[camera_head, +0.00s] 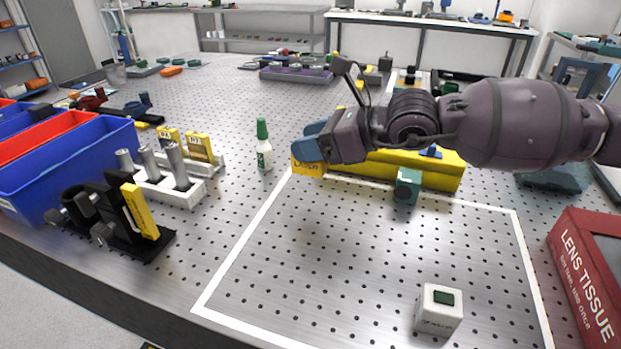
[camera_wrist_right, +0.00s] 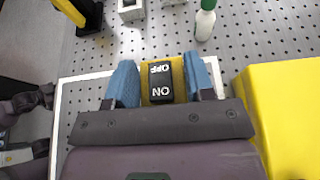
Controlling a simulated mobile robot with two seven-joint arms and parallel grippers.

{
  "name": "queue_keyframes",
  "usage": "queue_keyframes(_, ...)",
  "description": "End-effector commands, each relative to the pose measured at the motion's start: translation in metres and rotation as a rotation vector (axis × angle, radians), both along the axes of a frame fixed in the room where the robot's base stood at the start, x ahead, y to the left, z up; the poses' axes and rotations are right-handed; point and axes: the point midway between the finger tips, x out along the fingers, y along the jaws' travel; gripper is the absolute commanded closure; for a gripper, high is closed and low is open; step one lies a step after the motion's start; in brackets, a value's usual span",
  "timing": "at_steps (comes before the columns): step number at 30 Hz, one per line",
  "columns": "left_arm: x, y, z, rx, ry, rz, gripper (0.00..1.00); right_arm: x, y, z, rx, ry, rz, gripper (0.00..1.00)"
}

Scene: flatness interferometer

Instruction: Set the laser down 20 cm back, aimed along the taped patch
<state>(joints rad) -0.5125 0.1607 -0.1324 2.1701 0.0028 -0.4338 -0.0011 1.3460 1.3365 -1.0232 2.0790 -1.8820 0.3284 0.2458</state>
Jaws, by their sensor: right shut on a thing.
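My right gripper (camera_head: 312,142) is shut on a small yellow block, the laser (camera_head: 308,167), held at the far-left corner of the taped patch. In the right wrist view the laser (camera_wrist_right: 160,80) shows a black ON/OFF switch between the blue fingertips (camera_wrist_right: 162,84). The gripper hides much of it, and I cannot tell whether it touches the table. The taped patch (camera_head: 243,240) is a white tape outline on the perforated metal table.
A long yellow box (camera_head: 430,172) lies along the patch's far edge, with a teal cube (camera_head: 406,188) in front. A white box with a dark display (camera_head: 439,309) stands near the front. A green-capped bottle (camera_head: 264,150) is left of the laser. A red tissue box (camera_head: 580,270) is at right.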

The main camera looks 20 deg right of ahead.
Motion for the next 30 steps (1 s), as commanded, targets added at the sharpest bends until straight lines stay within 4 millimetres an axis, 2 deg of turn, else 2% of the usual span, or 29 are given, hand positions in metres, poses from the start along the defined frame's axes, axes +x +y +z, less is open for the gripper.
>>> queue_keyframes(3, -0.001, 0.0, -0.005, 0.0, 0.008, 0.0, 0.57, 0.0, 0.001, -0.018, 0.002, 0.0, 0.002, 1.0)
queue_keyframes(11, 0.001, -0.001, -0.006, -0.001, 0.007, -0.002, 0.57, 0.0, 0.001, -0.033, 0.003, -0.003, 0.001, 1.0)
queue_keyframes(18, 0.0, -0.001, -0.012, -0.002, 0.016, -0.004, 0.57, 0.0, 0.0, -0.065, 0.002, -0.001, 0.001, 1.0)
queue_keyframes(30, 0.002, -0.001, -0.01, -0.002, 0.01, -0.005, 0.57, 0.0, 0.001, -0.07, 0.003, -0.005, 0.001, 1.0)
